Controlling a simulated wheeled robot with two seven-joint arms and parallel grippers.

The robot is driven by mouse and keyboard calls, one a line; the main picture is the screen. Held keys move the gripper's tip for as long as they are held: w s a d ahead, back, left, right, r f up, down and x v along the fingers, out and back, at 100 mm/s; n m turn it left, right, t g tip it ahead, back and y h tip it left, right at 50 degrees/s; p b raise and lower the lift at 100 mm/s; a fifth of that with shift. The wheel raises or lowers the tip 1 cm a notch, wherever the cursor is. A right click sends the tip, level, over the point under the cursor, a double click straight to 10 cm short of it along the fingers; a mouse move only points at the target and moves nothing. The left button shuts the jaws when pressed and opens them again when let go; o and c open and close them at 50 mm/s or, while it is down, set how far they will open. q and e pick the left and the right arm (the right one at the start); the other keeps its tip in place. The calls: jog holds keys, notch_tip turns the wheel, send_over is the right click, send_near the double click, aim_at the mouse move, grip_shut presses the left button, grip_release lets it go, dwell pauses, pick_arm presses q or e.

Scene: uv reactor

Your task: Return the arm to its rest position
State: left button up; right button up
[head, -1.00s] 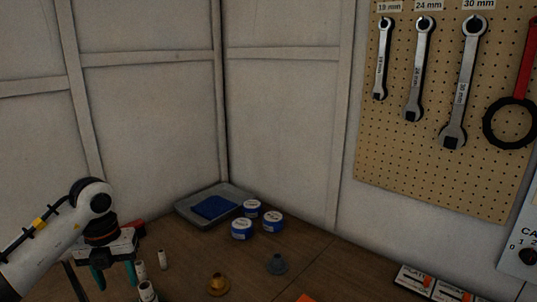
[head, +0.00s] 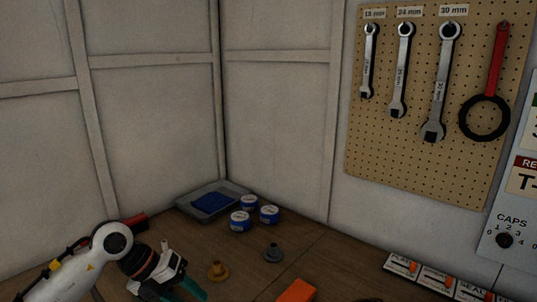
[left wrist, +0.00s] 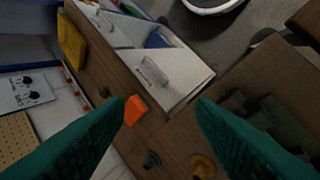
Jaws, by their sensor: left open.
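My left arm comes in from the lower left in the head view. Its gripper (head: 172,290) hangs low over the wooden bench (head: 325,262), near the picture's bottom edge. In the left wrist view the two green fingers of the left gripper (left wrist: 160,110) are spread wide apart with nothing between them in their grip. The bench, an orange block (left wrist: 135,110) and small fittings show beyond the fingers. My right gripper is not in view.
Several blue-and-white tubs (head: 240,221) and a grey tray (head: 183,204) are at the back corner. Wrenches (head: 403,70) hang on a pegboard (head: 395,150). The orange block (head: 296,291) lies at the front.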

pick_arm(q)
jog(key=s+d+r+n+t+h, duration=0.3)
jog(key=d+r+n+t+h, duration=0.15)
jog(key=d+r+h, duration=0.65)
jog(key=w+a+f+n+t+y, duration=0.1)
jog(key=a+f+n+t+y, duration=0.1)
jog(key=a+n+t+y, duration=0.5)
jog(key=w+a+f+n+t+y, duration=0.15)
jog(key=n+t+y, duration=0.25)
jog(key=n+t, duration=0.65)
jog(key=s+a+f+n+g+y, duration=0.3)
jog(key=f+n+g+y, duration=0.15)
jog(key=f, duration=0.25)
jog(key=s+a+f+n+g+y, duration=0.3)
jog(key=a+f+n+g, duration=0.1)
jog(key=f+n, duration=0.25)
jog(key=s+d+f+n+g, duration=0.1)
jog(key=s+f+g, duration=0.55)
jog(key=s, duration=0.35)
jog(key=s+f+g, duration=0.5)
jog(key=s+f, duration=0.2)
jog(key=s, duration=0.3)
notch_tip(320, 180, down, 25)
jog(key=g, duration=0.1)
jog(key=s+a+f+g+b, duration=0.1)
jog(key=s+a+f, duration=0.2)
jog(key=s+f, duration=1.4)
jog(key=shift+s+f+h, duration=0.15)
jog(key=shift+s+h, duration=0.05)
jog(key=shift+h, duration=0.15)
